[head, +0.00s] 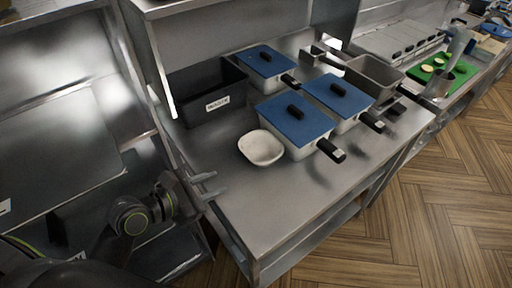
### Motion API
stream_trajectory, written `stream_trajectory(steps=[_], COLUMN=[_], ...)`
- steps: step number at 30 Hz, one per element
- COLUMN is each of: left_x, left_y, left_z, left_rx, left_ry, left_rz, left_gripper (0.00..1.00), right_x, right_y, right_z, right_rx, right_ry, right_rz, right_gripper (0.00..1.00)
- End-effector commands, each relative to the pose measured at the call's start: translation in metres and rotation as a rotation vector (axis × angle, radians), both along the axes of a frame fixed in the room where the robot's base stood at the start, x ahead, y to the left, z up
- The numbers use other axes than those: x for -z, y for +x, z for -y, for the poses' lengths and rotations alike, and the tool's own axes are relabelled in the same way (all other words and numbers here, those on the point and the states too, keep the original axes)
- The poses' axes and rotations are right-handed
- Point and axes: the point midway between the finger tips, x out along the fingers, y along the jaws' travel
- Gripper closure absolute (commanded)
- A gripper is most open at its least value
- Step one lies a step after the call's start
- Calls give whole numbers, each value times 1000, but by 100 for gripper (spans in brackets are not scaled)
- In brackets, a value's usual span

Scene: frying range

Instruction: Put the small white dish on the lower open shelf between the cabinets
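The small white dish (261,148) sits upright on the steel counter (240,195), left of the blue-lidded pans, and looks empty. My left gripper (211,184) is at the counter's left front edge, to the lower left of the dish and apart from it. Its two fingers are spread with nothing between them. A lower open shelf (318,238) shows under the counter's front edge, and its visible part looks bare. Most of the shelf is hidden by the counter top. My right gripper is not in view.
Several white pans with blue lids (293,119) stand right of the dish, handles toward the front. A black labelled bin (207,92) stands behind it. A metal container (374,75) and a green cutting board (440,72) are farther right. The front left counter is clear.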

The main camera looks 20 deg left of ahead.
Motion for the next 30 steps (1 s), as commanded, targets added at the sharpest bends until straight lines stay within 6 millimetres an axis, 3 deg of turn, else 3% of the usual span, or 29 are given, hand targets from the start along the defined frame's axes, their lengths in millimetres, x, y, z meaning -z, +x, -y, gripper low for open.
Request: stream_trajectory(steps=[5,21,30], left_x=[5,40,46], left_y=[12,87,103], left_z=[8,56,67], left_rx=[-7,-3,-4], left_ry=[-19,-13,-13], left_rz=[-6,-7,-6], left_gripper=[70,70,70], right_x=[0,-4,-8], right_y=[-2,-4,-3], right_z=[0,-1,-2], right_rx=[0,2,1], right_ry=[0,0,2], right_rz=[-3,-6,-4], right_gripper=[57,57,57])
